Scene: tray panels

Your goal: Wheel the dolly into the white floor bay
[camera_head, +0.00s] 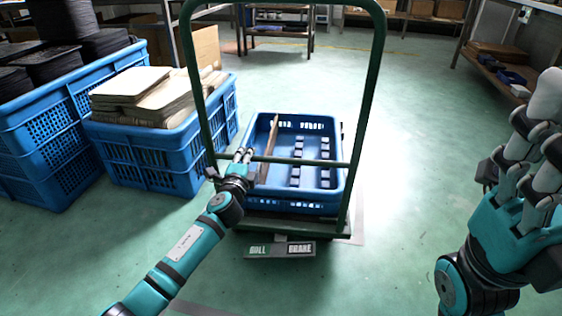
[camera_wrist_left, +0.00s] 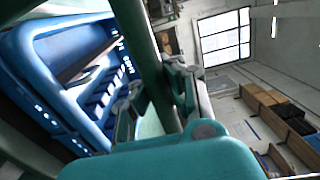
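The dolly has a tall dark green hoop handle (camera_head: 370,95) with a crossbar and a low deck (camera_head: 290,226). A blue crate (camera_head: 318,200) with a brown panel inside stands on the deck. My left gripper (camera_head: 243,158) is at the crossbar; in the left wrist view its fingers (camera_wrist_left: 158,100) lie on both sides of a green bar (camera_wrist_left: 150,60) and appear closed on it. My right gripper (camera_head: 525,150) is raised at the right edge, away from the dolly; its finger gap is unclear. A pale floor strip (camera_head: 357,228) shows beside the deck; the bay's full outline is not visible.
A plate marked roll and brake (camera_head: 281,249) sits at the dolly's near edge. Blue crates with boards (camera_head: 150,140) and dark stacks (camera_head: 40,130) stand close on the left. Shelving (camera_head: 500,70) is at the far right. The green floor right of the dolly is clear.

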